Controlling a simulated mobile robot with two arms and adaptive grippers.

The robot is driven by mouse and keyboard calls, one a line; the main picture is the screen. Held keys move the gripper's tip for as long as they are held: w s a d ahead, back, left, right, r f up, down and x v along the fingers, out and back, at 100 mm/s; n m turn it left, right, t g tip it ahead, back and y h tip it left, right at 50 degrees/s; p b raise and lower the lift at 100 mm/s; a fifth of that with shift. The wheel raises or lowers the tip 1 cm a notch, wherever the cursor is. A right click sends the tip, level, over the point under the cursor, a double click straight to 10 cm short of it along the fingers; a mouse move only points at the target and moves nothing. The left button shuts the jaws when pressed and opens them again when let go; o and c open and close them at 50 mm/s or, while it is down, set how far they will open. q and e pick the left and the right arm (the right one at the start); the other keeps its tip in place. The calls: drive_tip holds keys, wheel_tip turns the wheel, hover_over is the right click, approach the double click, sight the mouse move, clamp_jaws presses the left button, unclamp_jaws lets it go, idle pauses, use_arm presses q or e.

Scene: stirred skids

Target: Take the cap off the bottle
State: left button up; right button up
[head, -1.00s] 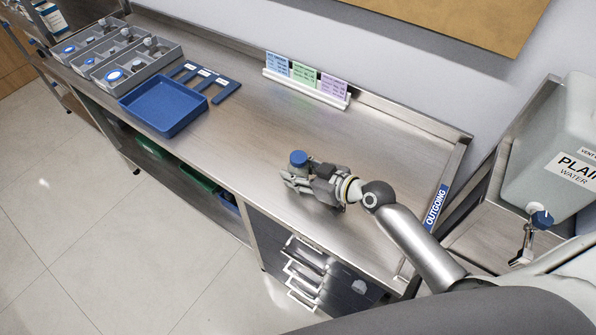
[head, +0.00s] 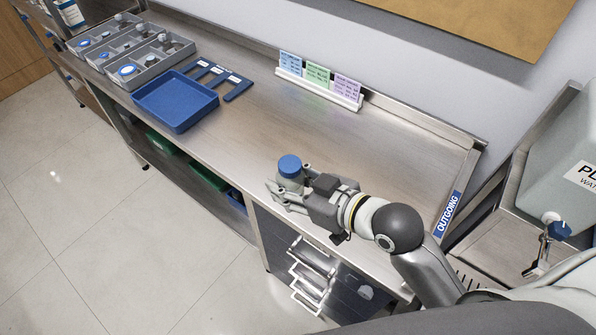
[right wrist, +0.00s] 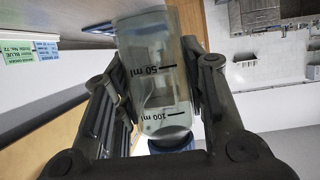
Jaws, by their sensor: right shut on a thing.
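A clear bottle with volume marks (right wrist: 160,75) is held in my right gripper (head: 284,191). The gripper is shut around its body. The bottle's blue cap (head: 289,164) is on top, above the fingers in the head view. The cap also shows beyond the bottle's shoulder at the bottom of the right wrist view (right wrist: 172,144), partly hidden by the gripper. The bottle looks close to upright over the front part of the steel bench (head: 395,165); I cannot tell whether its base is clear of the bench. My left gripper is in neither view.
A blue tray (head: 190,125) lies on the bench at the left, beside blue slotted plates (head: 238,88) and grey divided bins (head: 165,72). A card rack (head: 318,90) stands at the back. A water container (head: 568,145) with a tap stands at the right. The bench's middle is clear.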

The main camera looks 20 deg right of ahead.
drive_tip(key=shift+s+a+r, duration=0.45)
drive_tip(key=shift+s+a, duration=0.1)
drive_tip(key=shift+s, duration=0.25)
drive_tip(key=o, duration=0.3)
clamp_jaws()
drive_tip(key=shift+w, duration=0.1)
drive_tip(key=w+d+r+m+t+h, duration=0.1)
drive_tip(key=w+d+r+m+h, duration=0.2)
drive_tip(key=r, duration=0.4)
drive_tip(key=w+d+r+m+t+h, duration=0.1)
drive_tip(key=w+d+r+m+h, duration=0.2)
drive_tip(key=w+d+r, duration=0.5)
drive_tip(key=shift+d+m+h, duration=0.3)
drive_tip(key=shift+m+h, duration=0.1)
drive_tip(key=shift+h, duration=0.5)
